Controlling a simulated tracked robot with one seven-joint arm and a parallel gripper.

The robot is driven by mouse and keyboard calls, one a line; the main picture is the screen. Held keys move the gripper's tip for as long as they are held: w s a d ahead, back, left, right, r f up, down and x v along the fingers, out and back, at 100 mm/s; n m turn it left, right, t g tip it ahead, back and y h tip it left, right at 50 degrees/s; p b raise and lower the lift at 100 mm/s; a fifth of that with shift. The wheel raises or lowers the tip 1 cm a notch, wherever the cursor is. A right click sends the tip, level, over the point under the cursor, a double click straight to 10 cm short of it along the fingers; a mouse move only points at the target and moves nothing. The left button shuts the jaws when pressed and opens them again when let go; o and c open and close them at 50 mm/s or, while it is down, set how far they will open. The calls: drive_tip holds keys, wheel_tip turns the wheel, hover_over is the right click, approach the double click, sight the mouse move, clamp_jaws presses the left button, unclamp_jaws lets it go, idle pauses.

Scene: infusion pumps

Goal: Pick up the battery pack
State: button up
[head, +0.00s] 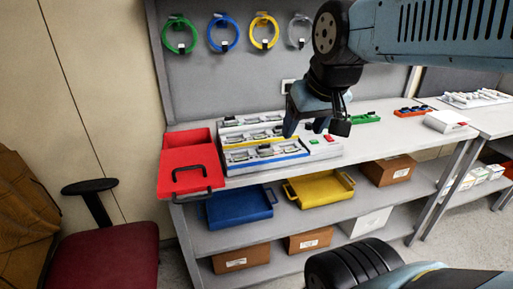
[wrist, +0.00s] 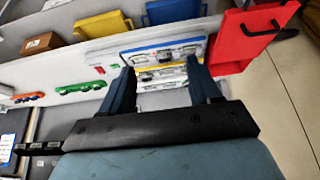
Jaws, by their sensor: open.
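A tiered rack (head: 262,157) with blue and yellow strips holds several small grey-and-dark units on the bench. It also shows in the wrist view (wrist: 165,57), behind and between my fingers. I cannot tell which item is the battery pack; the units are too small to make out. My gripper (head: 316,127) hangs over the right part of the rack, pointing down. In the wrist view my gripper (wrist: 160,68) has its two fingers wide apart, with nothing held between them. The fingers partly hide the rack.
A red open bin (head: 190,181) stands at the bench's left end. A green tray (head: 365,118) and an orange tray (head: 416,111) lie to the right. Blue (head: 240,207) and yellow (head: 320,189) bins and cartons fill the shelves below. Coloured coiled cables hang behind.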

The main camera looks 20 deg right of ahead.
drive_tip(key=o, duration=0.4)
drive_tip(key=shift+g, duration=0.6)
drive_tip(key=w, duration=0.7)
drive_tip(key=w+d+f, duration=0.1)
drive_tip(key=w, duration=0.2)
drive_tip(key=shift+w+d, duration=0.1)
drive_tip(key=shift+w, duration=0.3)
drive_tip(key=g, duration=0.1)
hover_over(264, 144)
drive_tip(key=s, duration=0.2)
drive_tip(key=f, duration=1.4)
drive_tip(key=shift+w+d, duration=0.2)
drive_tip(key=shift+d, duration=0.05)
drive_tip(key=shift+a+x, duration=0.2)
drive_tip(key=shift+x, duration=2.35)
